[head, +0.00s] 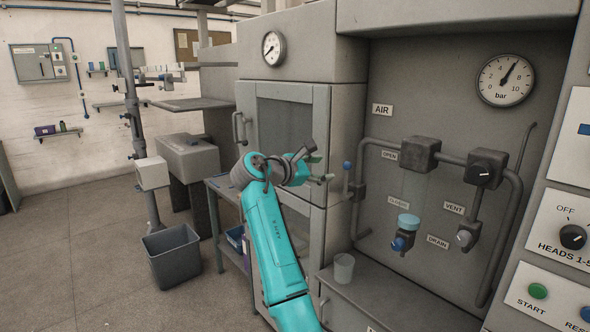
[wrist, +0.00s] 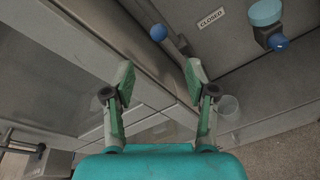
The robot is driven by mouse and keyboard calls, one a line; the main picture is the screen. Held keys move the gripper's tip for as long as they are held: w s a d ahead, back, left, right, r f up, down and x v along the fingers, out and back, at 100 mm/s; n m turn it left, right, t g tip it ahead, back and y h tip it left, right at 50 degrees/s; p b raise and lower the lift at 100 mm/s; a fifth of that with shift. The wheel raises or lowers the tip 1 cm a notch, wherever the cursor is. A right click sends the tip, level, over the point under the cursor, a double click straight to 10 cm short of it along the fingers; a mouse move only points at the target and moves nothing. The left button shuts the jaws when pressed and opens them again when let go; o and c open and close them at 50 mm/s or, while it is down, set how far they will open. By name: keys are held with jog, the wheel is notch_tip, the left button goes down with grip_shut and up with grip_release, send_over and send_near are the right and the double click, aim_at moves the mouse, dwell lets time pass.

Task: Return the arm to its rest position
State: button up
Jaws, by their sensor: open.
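My teal arm rises in the head view from the bottom middle and bends at its upper end. My gripper (head: 318,168) is at the end of it, in front of the grey machine cabinet. In the wrist view my gripper (wrist: 158,85) has its two green-padded fingers spread wide with nothing between them. A lever with a blue knob (head: 347,165) stands just right of the gripper in the head view. It also shows beyond the fingers in the wrist view (wrist: 158,32). I cannot tell the exact gap between them.
A clear cup (head: 344,268) stands on the ledge below. Pipes and a blue-capped filter (head: 408,222) are on the panel to the right. The cabinet door handle (head: 240,128) sticks out at left. A grey bin (head: 172,258) stands on the floor, with open floor further left.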

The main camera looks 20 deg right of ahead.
jog(key=s+a+f+t+y, duration=0.2)
jog(key=f, duration=1.3)
jog(key=s+a+f+t+y, duration=0.1)
jog(key=s+f+t+y, duration=0.15)
jog(key=f, duration=1.15)
jog(key=s+a+f+m+t+y, duration=0.1)
jog(key=s+a+f+y, duration=0.15)
jog(key=s+f, duration=0.6)
jog(key=s+a+f+t+y, duration=0.1)
jog(key=s+a+f+y, duration=0.15)
jog(key=s+f, duration=0.65)
jog(key=s+a+f+m+t+y, duration=0.1)
jog(key=s+a+f+m+y, duration=0.15)
jog(key=s, duration=0.95)
jog(key=s+a+f+m+t+y, duration=0.1)
jog(key=s+a+f+m, duration=0.15)
jog(key=s, duration=0.95)
jog(key=s+a+r+m+y, duration=0.1)
jog(key=s+r+m, duration=0.3)
jog(key=s+r, duration=0.3)
jog(key=s+a+r+m, duration=0.1)
jog(key=s+r+m, duration=0.4)
jog(key=s, duration=0.9)
notch_tip(320, 180, up, 4)
jog(key=shift+s+a+f+t+y, duration=0.2)
jog(key=shift+s+a+t+y, duration=0.05)
jog(key=shift+a+t+y, duration=0.2)
